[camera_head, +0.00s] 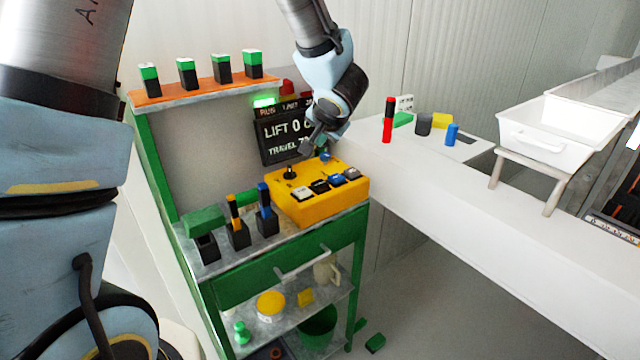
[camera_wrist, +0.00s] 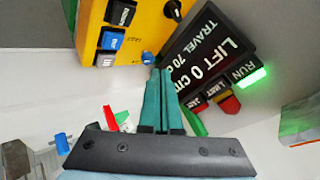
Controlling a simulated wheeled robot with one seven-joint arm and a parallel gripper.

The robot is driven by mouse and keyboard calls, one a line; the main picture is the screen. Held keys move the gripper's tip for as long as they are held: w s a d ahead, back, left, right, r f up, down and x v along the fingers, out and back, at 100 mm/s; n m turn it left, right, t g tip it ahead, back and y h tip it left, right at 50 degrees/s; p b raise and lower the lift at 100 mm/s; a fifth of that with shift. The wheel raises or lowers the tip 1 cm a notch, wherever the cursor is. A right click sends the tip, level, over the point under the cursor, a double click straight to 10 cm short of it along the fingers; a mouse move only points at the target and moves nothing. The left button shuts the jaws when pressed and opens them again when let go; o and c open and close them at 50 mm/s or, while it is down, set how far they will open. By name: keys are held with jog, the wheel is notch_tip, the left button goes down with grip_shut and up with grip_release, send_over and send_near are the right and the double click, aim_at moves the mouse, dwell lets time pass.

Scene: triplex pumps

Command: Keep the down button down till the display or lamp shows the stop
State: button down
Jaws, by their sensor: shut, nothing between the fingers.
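The yellow control box (camera_head: 345,195) sits on the green bench. Its top carries a white button (camera_head: 302,193), a black button (camera_head: 320,186), a blue button (camera_head: 337,179) and another at the right end; the labels are too small to read surely, so I cannot tell which is the down button. The display (camera_head: 283,135) behind it reads LIFT 0 and TRAVEL 70 in the wrist view (camera_wrist: 215,45). The green lamp (camera_wrist: 250,77) by RUN is lit; the red lamp (camera_wrist: 229,105) looks unlit. My gripper (camera_head: 304,149) is shut and empty above the box's back edge, apart from the buttons.
A black knob (camera_head: 289,173) stands up from the box, and a small blue part (camera_head: 325,157) is at its back. Holders with yellow and blue tools (camera_head: 238,225) stand left of the box. An orange shelf (camera_head: 205,92) is above. A white counter (camera_head: 440,200) lies right.

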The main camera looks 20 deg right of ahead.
jog(key=shift+f, duration=0.15)
jog(key=b, duration=0.8)
send_over(320, 186)
notch_tip(320, 186, down, 6)
jog(key=shift+f, duration=0.2)
jog(key=shift+f+b, duration=0.6)
jog(key=shift+f, duration=0.5)
jog(key=shift+f, duration=0.15)
dwell(0.8)
jog(key=shift+f, duration=0.25)
